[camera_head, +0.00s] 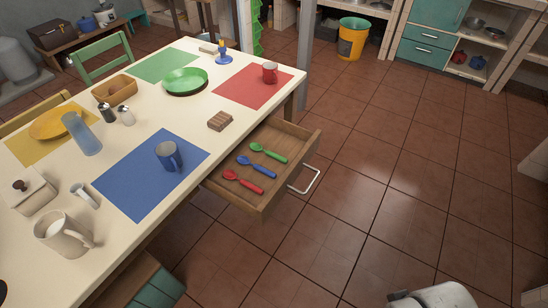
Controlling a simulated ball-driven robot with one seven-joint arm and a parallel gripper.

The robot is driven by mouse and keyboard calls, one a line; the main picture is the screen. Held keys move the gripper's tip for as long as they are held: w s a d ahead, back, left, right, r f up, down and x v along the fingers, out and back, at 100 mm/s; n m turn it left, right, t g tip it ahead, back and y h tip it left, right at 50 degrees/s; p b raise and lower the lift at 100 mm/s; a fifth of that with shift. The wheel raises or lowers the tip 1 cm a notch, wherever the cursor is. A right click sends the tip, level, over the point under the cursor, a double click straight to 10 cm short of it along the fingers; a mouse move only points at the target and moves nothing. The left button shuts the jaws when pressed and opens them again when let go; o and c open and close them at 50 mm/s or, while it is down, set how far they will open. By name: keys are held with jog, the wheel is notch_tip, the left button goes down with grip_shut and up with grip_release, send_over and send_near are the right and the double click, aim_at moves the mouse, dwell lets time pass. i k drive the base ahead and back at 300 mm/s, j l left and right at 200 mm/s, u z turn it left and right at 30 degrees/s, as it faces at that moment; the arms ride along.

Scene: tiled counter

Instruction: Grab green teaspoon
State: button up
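The green teaspoon (269,153) lies in the open wooden drawer (262,204) at the table's right side. It is the farthest back of three spoons there. Its bowl points left and its handle points right, toward the drawer front. A blue spoon (257,167) and a red spoon (243,181) lie in front of it, side by side and apart. No gripper fingers can be made out. A pale grey part, probably of my own arm, shows at the bottom right edge, well away from the drawer.
The drawer has a metal handle (305,181) jutting to the right. The cream table (205,150) above holds a blue mug (168,156), a brown block (220,121), a red mug (270,72) and a green plate (185,81). The tiled floor (400,170) right of the drawer is clear.

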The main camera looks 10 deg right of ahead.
aim_at(256, 146)
jog(key=i+l+u, duration=0.1)
jog(key=i, duration=0.4)
jog(key=i+l+u, duration=0.1)
jog(key=i, duration=0.35)
jog(key=i+l+u, duration=0.1)
jog(key=i+l, duration=0.25)
jog(key=i, duration=0.15)
